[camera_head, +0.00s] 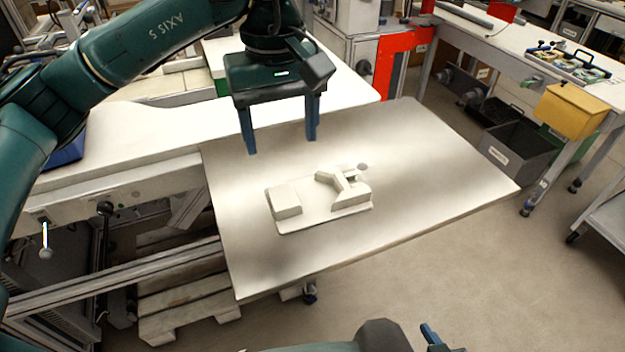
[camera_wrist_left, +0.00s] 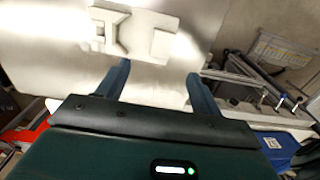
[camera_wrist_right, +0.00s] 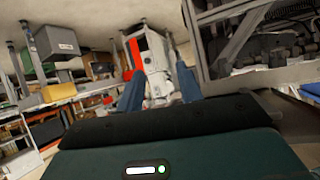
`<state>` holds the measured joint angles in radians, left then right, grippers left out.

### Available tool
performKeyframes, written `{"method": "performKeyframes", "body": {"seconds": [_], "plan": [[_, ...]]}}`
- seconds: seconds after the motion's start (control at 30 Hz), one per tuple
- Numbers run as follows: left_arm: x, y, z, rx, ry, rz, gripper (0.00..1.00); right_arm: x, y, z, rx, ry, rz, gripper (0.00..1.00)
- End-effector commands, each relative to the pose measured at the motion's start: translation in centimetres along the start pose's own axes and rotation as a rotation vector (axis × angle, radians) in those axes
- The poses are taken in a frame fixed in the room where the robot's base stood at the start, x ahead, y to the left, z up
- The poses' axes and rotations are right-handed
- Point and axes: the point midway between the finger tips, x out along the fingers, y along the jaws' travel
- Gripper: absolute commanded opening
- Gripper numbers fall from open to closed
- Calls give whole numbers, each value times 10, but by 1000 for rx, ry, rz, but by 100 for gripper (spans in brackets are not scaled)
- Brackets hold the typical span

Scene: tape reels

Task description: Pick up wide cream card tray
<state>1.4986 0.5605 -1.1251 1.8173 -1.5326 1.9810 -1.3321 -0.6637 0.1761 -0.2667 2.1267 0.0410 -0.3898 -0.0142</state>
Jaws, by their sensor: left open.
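The wide cream card tray (camera_head: 310,197) lies flat on the pale table (camera_head: 440,165). It has a raised block at its left end and angled raised parts with a small round knob at its right end. My left gripper (camera_head: 281,142) is open and empty, pointing down above the table, behind the tray and apart from it. In the left wrist view the tray (camera_wrist_left: 133,40) shows beyond the open fingers (camera_wrist_left: 158,85). My right gripper (camera_wrist_right: 160,88) is open and empty in the right wrist view, away from the table; only part of it shows at the head view's bottom edge.
The table around the tray is clear. A white bench (camera_head: 130,130) adjoins the table at the left. A yellow box (camera_head: 572,110) and a grey bin (camera_head: 515,150) are at the right, off the table. Open floor (camera_head: 500,280) lies at the front right.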

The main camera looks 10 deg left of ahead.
Motion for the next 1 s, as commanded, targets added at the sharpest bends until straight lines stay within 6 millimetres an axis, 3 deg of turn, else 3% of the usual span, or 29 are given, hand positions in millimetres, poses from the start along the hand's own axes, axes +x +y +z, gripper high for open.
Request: {"method": "performKeyframes", "body": {"seconds": [0.3,0.57,0.83,1.0], "plan": [[58,-1,0,0,-4,-3,66,-5,0,0,-12,-12,2,36],[78,-2,0,0,-4,-2,66,-7,2,4,-23,-28,1,36],[116,-4,-4,0,-5,-2,66,-10,6,2,-19,-43,14,36],[125,-4,-4,0,-2,0,66,-8,6,1,-7,-41,21,36]]}}
